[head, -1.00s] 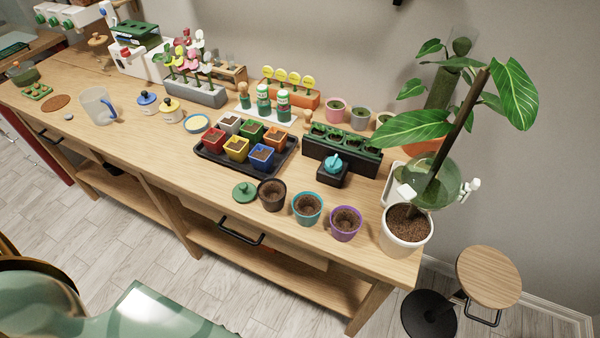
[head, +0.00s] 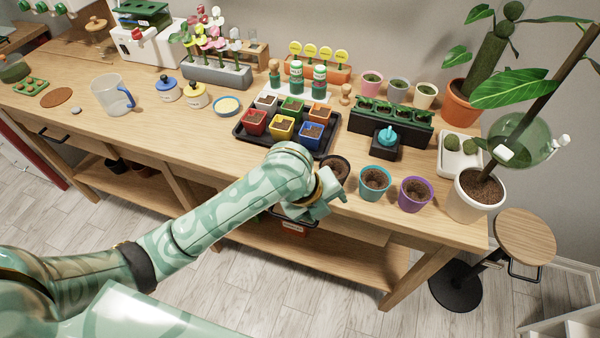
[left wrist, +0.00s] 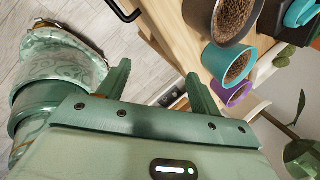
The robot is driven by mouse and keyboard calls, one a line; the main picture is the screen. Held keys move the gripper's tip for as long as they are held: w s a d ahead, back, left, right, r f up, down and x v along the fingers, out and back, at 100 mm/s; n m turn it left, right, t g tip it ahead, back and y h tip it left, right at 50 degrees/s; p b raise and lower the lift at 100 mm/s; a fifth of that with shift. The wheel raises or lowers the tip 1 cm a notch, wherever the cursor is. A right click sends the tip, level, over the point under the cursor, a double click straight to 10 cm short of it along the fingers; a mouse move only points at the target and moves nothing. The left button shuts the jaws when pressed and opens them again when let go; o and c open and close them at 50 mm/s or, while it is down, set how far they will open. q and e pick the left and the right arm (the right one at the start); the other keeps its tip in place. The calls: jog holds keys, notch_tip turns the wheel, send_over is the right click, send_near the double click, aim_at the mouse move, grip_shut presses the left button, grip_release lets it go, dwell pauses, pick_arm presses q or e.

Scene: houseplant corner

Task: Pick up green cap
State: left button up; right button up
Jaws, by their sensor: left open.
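The green cap does not show in either view now. In the head view, my left forearm and wrist cover the spot left of the dark brown pot (head: 338,164) where it lay. My left gripper (head: 322,202) is at the table's front edge, just in front of the dark pot. In the left wrist view the gripper's two green fingers (left wrist: 157,74) are apart with nothing between them. The dark pot shows beyond them at the upper right (left wrist: 232,18). My right gripper is in neither view.
A teal pot (head: 375,181) and a purple pot (head: 415,194) stand right of the dark pot, near a large white planter (head: 474,197). A black tray (head: 243,136) of small coloured pots lies behind. A drawer handle (left wrist: 124,11) shows in the left wrist view.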

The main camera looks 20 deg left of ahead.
pick_arm(q)
jog(key=w+a+r+m+g+y, duration=0.4)
jog(key=w+a+r+m, duration=0.55)
jog(key=r+m, duration=0.45)
jog(key=shift+m, duration=0.7)
jog(key=f+b, duration=0.1)
jog(key=f, duration=0.2)
jog(key=f+b, duration=0.1)
jog(key=f, duration=0.3)
jog(key=d+f+b, duration=0.1)
jog(key=f+b, duration=0.1)
jog(key=f, duration=0.1)
jog(key=shift+w+f, duration=0.3)
jog(key=shift+w, duration=0.1)
jog(key=f+b, duration=0.1)
jog(key=f, duration=0.1)
jog(key=f+b, duration=0.1)
jog(key=f, duration=0.1)
jog(key=f+b, duration=0.1)
jog(key=f, duration=0.1)
jog(key=shift+w+d+f, duration=0.1)
jog(key=shift+w+f, duration=0.05)
jog(key=shift+w, duration=0.15)
jog(key=shift+r, duration=0.2)
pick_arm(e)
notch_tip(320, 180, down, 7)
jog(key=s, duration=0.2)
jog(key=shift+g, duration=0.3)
